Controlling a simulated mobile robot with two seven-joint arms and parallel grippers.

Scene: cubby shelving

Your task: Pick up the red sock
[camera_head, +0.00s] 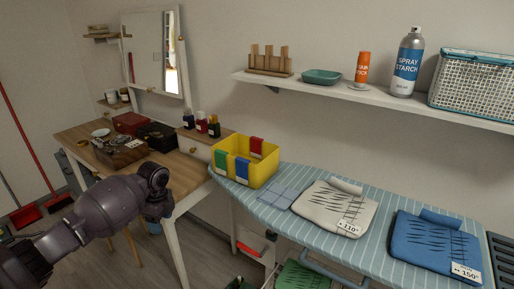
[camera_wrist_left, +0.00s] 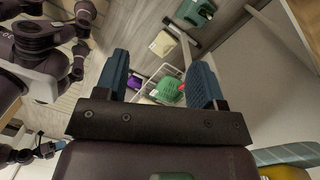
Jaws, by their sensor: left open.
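No red sock can be made out for certain. In the left wrist view a small red patch (camera_wrist_left: 181,87) shows beside a green item (camera_wrist_left: 167,91) in a white wire basket, partly behind a finger. In the head view a red strip (camera_head: 250,248) shows below the ironing board; I cannot tell what it is. My left gripper (camera_wrist_left: 158,78) is open, its two blue fingers wide apart with nothing between them but the distant floor and basket. In the head view my left arm reaches in front of the wooden table, its fingers not clear. My right gripper cannot be made out clearly.
A striped ironing board (camera_head: 282,210) holds a yellow bin (camera_head: 231,175), a white folded garment (camera_head: 325,207) and a blue one (camera_head: 432,243). A wooden table (camera_head: 187,165) stands left. A wall shelf (camera_head: 400,101) is above. A purple item (camera_wrist_left: 134,81) lies near the basket.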

